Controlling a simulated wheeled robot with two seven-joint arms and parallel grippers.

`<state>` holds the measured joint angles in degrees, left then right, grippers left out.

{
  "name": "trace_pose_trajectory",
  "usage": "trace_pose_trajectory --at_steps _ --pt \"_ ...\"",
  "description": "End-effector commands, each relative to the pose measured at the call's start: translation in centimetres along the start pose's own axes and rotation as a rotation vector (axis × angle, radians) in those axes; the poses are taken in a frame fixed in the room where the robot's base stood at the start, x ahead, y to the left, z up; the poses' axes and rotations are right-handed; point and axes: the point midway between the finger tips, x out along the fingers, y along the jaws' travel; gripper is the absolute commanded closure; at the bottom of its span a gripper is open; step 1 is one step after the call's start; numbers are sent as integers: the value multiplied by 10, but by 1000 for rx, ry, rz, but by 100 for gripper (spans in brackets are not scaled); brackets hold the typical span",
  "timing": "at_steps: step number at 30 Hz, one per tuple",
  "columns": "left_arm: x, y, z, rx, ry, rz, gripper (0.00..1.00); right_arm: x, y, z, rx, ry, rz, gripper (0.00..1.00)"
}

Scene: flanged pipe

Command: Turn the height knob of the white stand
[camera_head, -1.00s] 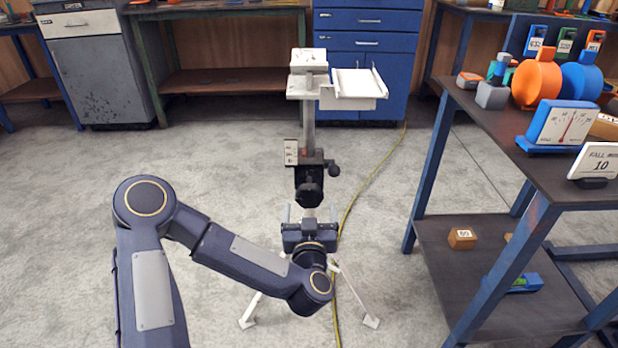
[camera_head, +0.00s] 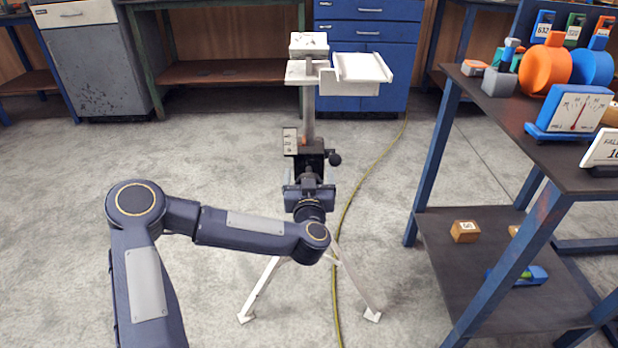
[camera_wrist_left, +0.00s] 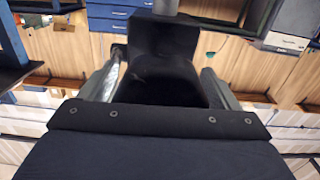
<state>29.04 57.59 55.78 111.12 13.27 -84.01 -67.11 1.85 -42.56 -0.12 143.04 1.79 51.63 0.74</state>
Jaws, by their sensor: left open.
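The white stand (camera_head: 309,112) stands upright on splayed tripod legs, with a black clamp block (camera_head: 311,147) partway up its column. A dark front knob (camera_head: 311,172) is on the block's near side, and a smaller side knob (camera_head: 335,158) sticks out to the right. My left gripper (camera_head: 309,183) is open at the front knob and partly hides it. In the left wrist view, the dark knob (camera_wrist_left: 165,82) lies between the two grey fingers of the left gripper (camera_wrist_left: 163,76). Contact with the fingers cannot be told. My right gripper is out of view.
A dark-topped workbench (camera_head: 545,165) with blue legs stands at the right, holding gauges and orange and blue spools. A yellow cable (camera_head: 357,190) runs over the floor beside the stand. Blue drawers (camera_head: 366,60) and a bench stand behind. The left floor is clear.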

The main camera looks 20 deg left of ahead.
Motion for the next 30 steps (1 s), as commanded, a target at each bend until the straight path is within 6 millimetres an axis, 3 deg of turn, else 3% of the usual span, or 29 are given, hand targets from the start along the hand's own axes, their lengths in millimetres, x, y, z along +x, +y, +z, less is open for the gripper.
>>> trace_pose_trajectory --at_steps 2,11,20,30 --pt "0 0 0 0 0 0 21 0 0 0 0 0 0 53" --pt "0 0 0 0 0 0 61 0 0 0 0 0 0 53" --pt "0 1 -3 37 3 0 61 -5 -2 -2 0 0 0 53" --pt "-1 3 -7 243 9 2 61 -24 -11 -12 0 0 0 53"
